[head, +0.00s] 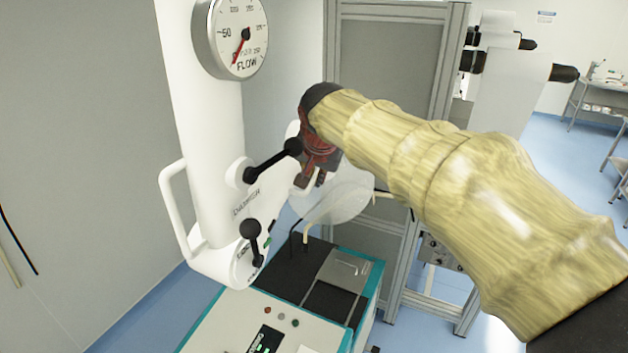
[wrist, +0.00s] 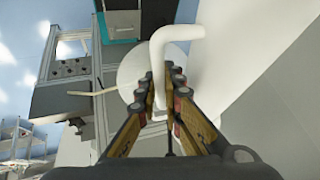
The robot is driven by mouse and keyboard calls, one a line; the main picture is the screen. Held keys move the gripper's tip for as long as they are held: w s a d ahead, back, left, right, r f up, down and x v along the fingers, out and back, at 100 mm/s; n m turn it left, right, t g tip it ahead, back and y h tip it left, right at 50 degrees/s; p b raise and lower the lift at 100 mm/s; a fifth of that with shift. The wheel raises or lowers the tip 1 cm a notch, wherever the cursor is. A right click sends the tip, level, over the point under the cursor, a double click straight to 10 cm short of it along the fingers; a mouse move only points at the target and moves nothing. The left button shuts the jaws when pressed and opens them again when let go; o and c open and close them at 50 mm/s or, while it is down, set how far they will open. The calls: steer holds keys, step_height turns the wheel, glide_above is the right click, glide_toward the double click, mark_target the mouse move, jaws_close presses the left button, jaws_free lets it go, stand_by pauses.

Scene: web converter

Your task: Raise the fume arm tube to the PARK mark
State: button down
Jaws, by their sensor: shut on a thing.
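The white fume arm tube (head: 205,130) stands upright at the left of the head view, with a round FLOW gauge (head: 238,38) near its top. My gripper (head: 310,178) is at the right side of the tube, partly hidden by my sleeved arm. In the wrist view my gripper (wrist: 163,88) is shut on a white bent handle (wrist: 160,58), one finger on each side of it. A pale translucent hood (head: 340,200) shows just below the gripper. I cannot make out a PARK mark in either view.
A second white handle (head: 172,210) is on the tube's left side. Two black-knobbed levers, an upper one (head: 270,163) and a lower one (head: 252,240), stick out. A teal-edged machine (head: 330,283) stands below; a grey framed cabinet (head: 390,60) stands behind.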

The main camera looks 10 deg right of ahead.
steer(key=c, duration=2.2)
jaws_free()
steer(key=shift+r, duration=0.35)
steer(key=shift+c, duration=0.2)
steer(key=shift+o, duration=1.4)
steer(key=shift+f, duration=0.25)
step_height(320, 180, up, 10)
